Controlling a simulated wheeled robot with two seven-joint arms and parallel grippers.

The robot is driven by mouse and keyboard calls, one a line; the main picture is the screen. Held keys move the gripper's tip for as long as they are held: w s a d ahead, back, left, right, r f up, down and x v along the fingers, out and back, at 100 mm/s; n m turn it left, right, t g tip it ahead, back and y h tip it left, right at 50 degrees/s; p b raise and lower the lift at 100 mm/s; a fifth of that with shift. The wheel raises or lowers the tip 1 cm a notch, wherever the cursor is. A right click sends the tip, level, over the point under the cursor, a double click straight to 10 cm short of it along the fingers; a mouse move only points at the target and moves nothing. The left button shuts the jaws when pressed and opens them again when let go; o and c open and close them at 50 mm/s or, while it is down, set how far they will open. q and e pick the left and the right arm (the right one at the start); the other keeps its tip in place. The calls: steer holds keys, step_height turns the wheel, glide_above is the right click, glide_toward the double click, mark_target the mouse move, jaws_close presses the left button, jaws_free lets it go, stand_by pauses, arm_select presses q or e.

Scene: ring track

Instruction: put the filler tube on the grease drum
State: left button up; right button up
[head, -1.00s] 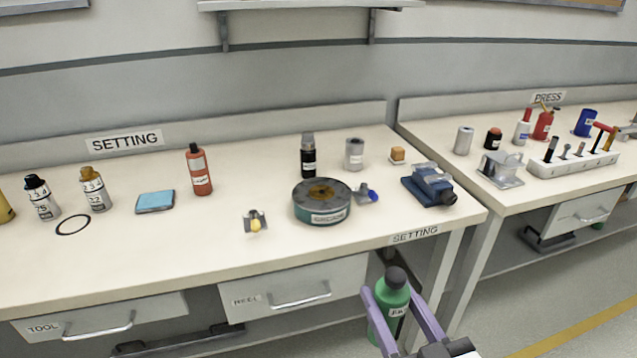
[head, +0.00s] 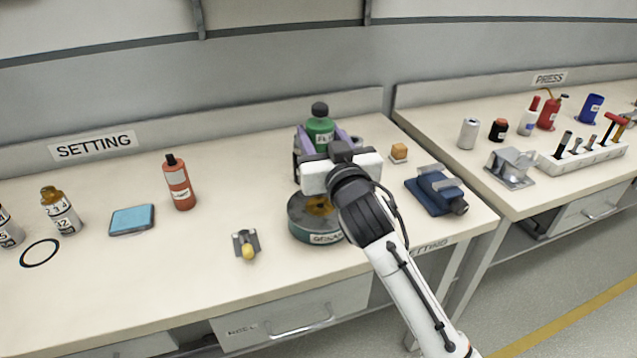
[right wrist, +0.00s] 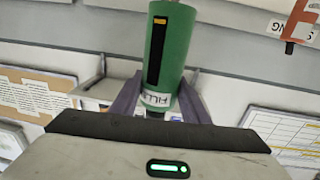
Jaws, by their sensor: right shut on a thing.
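The filler tube (head: 320,131) is a green cylinder with a dark cap and a white label. My right gripper (head: 328,141) is shut on it and holds it roughly upright. In the right wrist view the green tube (right wrist: 168,52) stands between the purple fingers. The grease drum (head: 302,226) is a low round teal can with a brown patch on its grey top, on the setting bench. In the head view the tube shows above and behind the drum; its exact height is unclear. My gripper and forearm hide the drum's right part. My left gripper is not in view.
On the setting bench (head: 110,275), a small clip with a yellow tip (head: 247,247) and a red bottle (head: 180,186) are left of the drum. A blue vise-like tool (head: 436,192) and an orange block (head: 398,152) are right. Items behind the drum are mostly hidden by my gripper.

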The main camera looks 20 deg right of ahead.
step_height(320, 180, down, 8)
steer(key=shift+r+b, duration=0.2)
steer(key=shift+b, duration=0.3)
steer(key=shift+f, duration=0.15)
steer(key=o, duration=1.2)
steer(key=shift+s, duration=0.1)
steer(key=s, duration=1.2)
steer(key=shift+a+b, duration=0.25)
steer(key=shift+b, duration=0.05)
